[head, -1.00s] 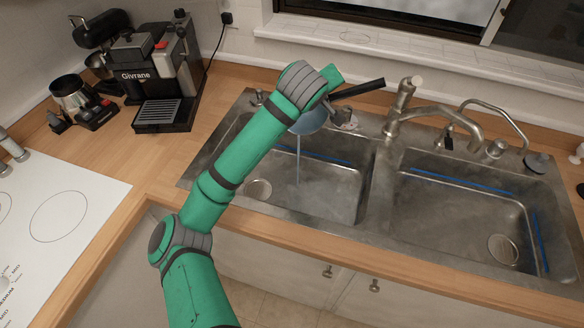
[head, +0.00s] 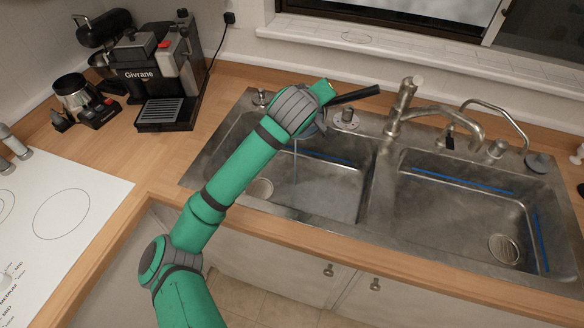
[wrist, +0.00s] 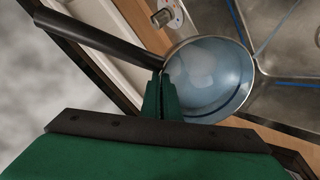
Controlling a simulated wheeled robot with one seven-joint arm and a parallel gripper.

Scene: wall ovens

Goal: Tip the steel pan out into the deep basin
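My gripper (wrist: 162,92) is shut on the steel pan (wrist: 249,92) where its dark handle (wrist: 95,42) meets the bowl. The pan is tilted and holds bluish water (wrist: 205,75). In the head view the handle (head: 354,95) points right, and my arm hides most of the pan. The pan is above the back part of the left basin (head: 335,190). A thin stream of water (head: 296,165) falls from it into that basin. The stream also shows at the pan's lip in the wrist view (wrist: 272,38).
The faucet (head: 403,105) stands behind the divider, right of the pan handle. The right basin (head: 440,215) is empty. A coffee machine (head: 150,75) and a grinder (head: 78,100) stand on the wooden counter at left. A white cooktop (head: 70,225) is at lower left.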

